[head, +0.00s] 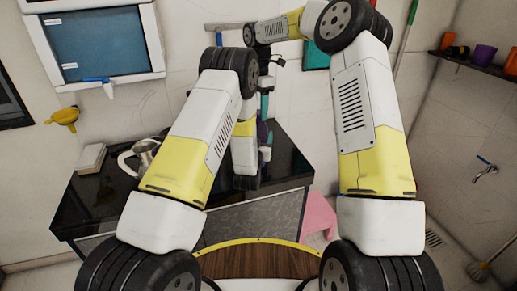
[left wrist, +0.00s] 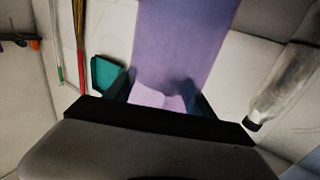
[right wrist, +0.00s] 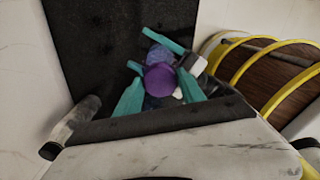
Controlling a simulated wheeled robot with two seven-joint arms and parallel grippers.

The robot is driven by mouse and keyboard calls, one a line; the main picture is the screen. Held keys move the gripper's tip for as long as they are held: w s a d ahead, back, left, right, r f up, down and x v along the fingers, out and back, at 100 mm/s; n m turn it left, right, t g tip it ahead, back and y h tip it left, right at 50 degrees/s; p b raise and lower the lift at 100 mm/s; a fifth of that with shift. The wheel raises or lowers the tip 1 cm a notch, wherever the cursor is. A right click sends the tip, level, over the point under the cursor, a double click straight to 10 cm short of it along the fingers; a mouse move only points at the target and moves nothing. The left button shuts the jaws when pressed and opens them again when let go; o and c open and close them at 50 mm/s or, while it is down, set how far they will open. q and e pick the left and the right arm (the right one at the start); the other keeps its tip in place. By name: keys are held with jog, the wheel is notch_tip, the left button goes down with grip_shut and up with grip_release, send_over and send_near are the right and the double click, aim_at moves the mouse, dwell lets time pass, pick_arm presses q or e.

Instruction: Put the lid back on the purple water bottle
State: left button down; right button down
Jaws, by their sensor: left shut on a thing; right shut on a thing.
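The purple water bottle (left wrist: 180,40) fills the upper middle of the left wrist view, between the dark teal fingers of my left gripper (left wrist: 162,93), which is shut on it. In the right wrist view my right gripper (right wrist: 160,92) is shut on the round purple lid (right wrist: 159,78). The blue-purple end of the bottle (right wrist: 157,56) shows just beyond the lid, with teal left fingers around it. I cannot tell whether lid and bottle touch. In the head view my right gripper (head: 266,98) is above a small purple part of the bottle (head: 262,131); my arms hide most of both.
A black counter (head: 90,200) lies below and behind my arms. A wall shelf (head: 475,68) with pots is far right.

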jog(key=m, duration=2.5)
jog(key=shift+m, duration=0.4)
jog(key=m, duration=0.3)
jog(key=shift+f+m, duration=0.1)
jog(key=shift+m, duration=0.3)
jog(key=c, duration=0.6)
grip_release()
notch_tip(320, 180, up, 12)
